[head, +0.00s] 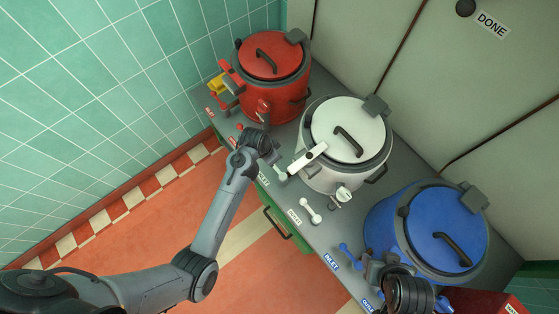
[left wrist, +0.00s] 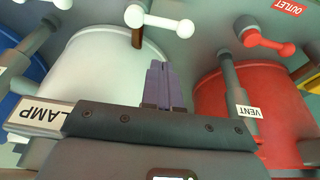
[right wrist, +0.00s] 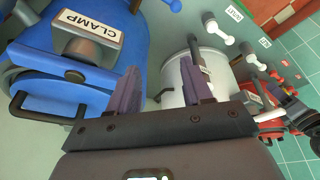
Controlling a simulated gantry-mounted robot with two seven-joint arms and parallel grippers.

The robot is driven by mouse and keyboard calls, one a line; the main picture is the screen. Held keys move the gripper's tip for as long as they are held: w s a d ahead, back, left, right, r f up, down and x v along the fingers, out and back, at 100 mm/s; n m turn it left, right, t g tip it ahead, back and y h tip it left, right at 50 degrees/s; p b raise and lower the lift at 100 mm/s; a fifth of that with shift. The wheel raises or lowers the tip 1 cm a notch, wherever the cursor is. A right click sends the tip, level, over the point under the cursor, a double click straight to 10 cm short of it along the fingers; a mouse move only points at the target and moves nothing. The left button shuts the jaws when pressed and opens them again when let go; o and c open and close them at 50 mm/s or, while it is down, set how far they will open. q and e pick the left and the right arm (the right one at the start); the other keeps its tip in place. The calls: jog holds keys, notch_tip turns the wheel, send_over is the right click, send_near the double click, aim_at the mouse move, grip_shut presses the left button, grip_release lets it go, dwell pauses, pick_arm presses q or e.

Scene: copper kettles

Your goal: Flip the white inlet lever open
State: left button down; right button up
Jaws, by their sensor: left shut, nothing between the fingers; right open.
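The white inlet lever (head: 282,173) is a short bar with round knobs at the front left of the white kettle (head: 322,174). In the left wrist view the lever (left wrist: 165,22) lies just beyond my fingertips. It also shows in the right wrist view (right wrist: 254,58). My left gripper (head: 273,158) is shut and empty, close to the lever; its purple fingers (left wrist: 160,68) appear slightly apart from it, though contact is hard to judge. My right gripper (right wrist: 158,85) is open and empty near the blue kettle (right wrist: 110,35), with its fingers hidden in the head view.
The white outlet lever (head: 311,210) sits to the right on the same bench edge. The red kettle (head: 278,100) stands behind left, its outlet lever (left wrist: 264,38) near my left gripper. The white clamp handle (head: 308,156) juts out beside that gripper. A red box (head: 485,301) is front right.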

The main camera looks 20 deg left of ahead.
aim_at(276, 169)
pick_arm(q)
jog(key=w, duration=0.1)
jog(key=w+b, duration=0.1)
jog(key=shift+w+d+r+t, duration=0.25)
jog(key=shift+w+r+t, duration=0.05)
jog(key=shift+r, duration=0.1)
pick_arm(e)
notch_tip(276, 169, down, 2)
jog(key=shift+s+f, duration=0.1)
jog(key=shift+s, duration=0.05)
pick_arm(q)
jog(key=shift+f, duration=0.1)
pick_arm(e)
jog(key=shift+a, duration=0.1)
pick_arm(q)
notch_tip(276, 169, down, 10)
jog(key=b, duration=0.3)
jog(key=shift+s, duration=0.25)
pick_arm(e)
notch_tip(276, 169, down, 3)
jog(key=shift+r, duration=0.15)
pick_arm(q)
jog(key=shift+a, duration=0.2)
